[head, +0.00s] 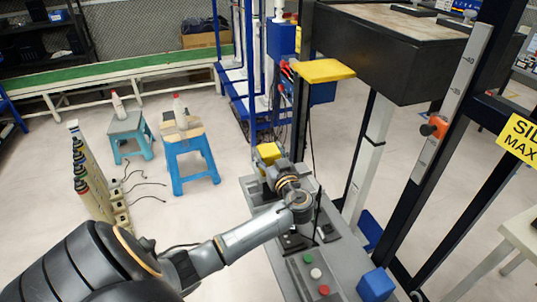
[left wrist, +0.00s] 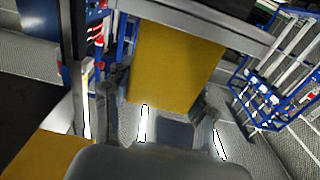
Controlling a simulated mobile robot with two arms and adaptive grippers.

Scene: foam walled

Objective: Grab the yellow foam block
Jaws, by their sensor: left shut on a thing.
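The yellow foam block (head: 268,152) shows in the head view at the far end of the grey control panel, partly hidden by my left gripper (head: 275,168). In the left wrist view the yellow block (left wrist: 168,65) is a large flat yellow face between the dark fingers of my left gripper (left wrist: 165,100). The gripper is shut on the block. The head view is too small to tell whether the block touches the panel. My right gripper is not in view.
The grey panel (head: 260,195) carries green, white and red buttons, with a blue cube (head: 376,284) at its near end. A yellow plate (head: 323,70) and a dark box-shaped table (head: 400,50) stand above and right. Blue stools (head: 190,160) stand left on open floor.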

